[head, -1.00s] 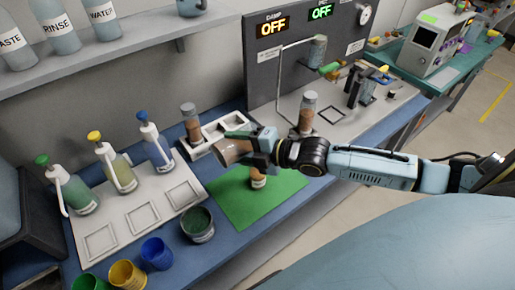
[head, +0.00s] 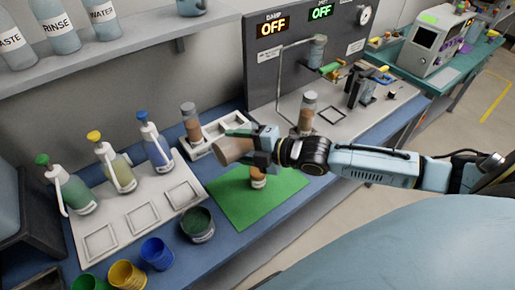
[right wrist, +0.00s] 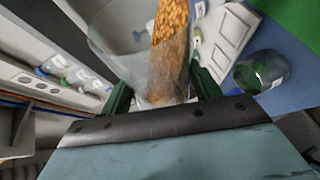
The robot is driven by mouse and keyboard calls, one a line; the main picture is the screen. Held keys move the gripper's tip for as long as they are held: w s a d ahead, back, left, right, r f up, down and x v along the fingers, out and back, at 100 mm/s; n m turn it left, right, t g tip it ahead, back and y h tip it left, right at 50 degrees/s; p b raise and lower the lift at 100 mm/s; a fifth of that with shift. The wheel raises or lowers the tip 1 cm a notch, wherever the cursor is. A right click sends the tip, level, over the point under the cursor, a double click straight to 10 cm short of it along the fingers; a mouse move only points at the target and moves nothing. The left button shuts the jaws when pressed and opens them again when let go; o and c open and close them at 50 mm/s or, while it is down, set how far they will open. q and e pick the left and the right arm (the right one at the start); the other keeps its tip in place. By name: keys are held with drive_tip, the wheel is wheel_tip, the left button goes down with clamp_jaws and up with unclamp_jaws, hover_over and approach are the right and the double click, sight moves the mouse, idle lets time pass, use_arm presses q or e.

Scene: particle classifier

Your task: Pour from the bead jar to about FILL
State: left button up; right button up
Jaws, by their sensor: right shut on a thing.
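My right gripper (head: 250,148) is shut on the bead jar (head: 232,150), a clear jar with tan beads. The jar lies tilted on its side, mouth toward the left, above the green mat (head: 225,205). In the right wrist view the jar (right wrist: 110,35) shows orange-brown beads (right wrist: 168,45) gathered along one side, between the two green fingers. Below the gripper a small container with orange-brown contents (head: 258,178) stands on the mat, its top partly hidden by my gripper. Whether beads are falling cannot be seen. A FILL mark cannot be made out. My left gripper is not in view.
A white rack (head: 212,132) with a brown-filled jar (head: 190,122) stands behind. A dark green cup (head: 198,225) is left of the mat. Pump bottles (head: 118,165), a white tray (head: 140,215) and blue and yellow cups are further left. Another jar (head: 307,113) stands on the white station.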

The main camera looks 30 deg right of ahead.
drive_tip(key=shift+d+r+m+y+b, duration=0.5)
drive_tip(key=shift+r+m, duration=0.1)
drive_tip(key=shift+m, duration=0.1)
idle(3.2)
drive_tip(key=shift+a, duration=0.15)
